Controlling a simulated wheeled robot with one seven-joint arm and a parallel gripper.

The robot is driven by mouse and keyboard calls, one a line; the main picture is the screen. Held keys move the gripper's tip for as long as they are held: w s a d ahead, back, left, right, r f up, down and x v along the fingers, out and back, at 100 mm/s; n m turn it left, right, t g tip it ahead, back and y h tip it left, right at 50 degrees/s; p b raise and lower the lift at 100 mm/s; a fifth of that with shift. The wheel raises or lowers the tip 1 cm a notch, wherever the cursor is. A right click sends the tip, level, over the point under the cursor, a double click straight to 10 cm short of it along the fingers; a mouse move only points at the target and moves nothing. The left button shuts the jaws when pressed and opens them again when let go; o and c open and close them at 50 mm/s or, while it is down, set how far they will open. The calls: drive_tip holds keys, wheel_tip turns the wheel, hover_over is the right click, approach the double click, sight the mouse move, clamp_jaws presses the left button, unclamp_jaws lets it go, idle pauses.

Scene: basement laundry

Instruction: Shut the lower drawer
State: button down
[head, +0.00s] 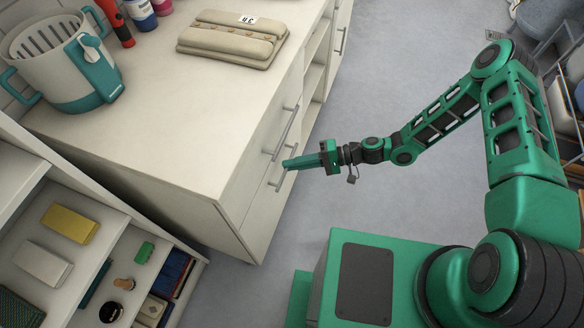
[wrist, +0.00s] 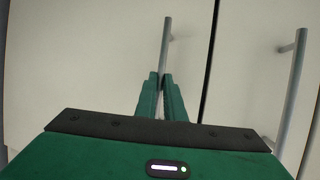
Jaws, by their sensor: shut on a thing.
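The lower drawer (head: 258,212) is in the front of the pale cabinet, below the upper drawer. Its bar handle (head: 275,181) is partly hidden by my gripper (head: 287,164) in the head view. In the wrist view my gripper (wrist: 161,82) is shut on this handle (wrist: 166,38), whose end sticks out beyond the fingertips. The lower drawer's plain front (wrist: 90,60) fills the left of that view. A thin dark seam separates it from the other front. I cannot tell how far the lower drawer stands out, if at all.
The upper drawer's handle (head: 285,133) is close above my gripper; it also shows in the wrist view (wrist: 293,85). The worktop (head: 150,140) holds a white and teal bucket (head: 72,75) and a beige case (head: 232,38). Open shelves (head: 90,250) stand left. Grey floor (head: 400,70) is clear.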

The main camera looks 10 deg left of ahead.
drive_tip(key=shift+a+f, duration=0.15)
drive_tip(key=c, duration=1.8)
unclamp_jaws()
drive_tip(key=shift+a, duration=0.1)
drive_tip(key=shift+c, duration=0.2)
drive_tip(key=v, duration=1.1)
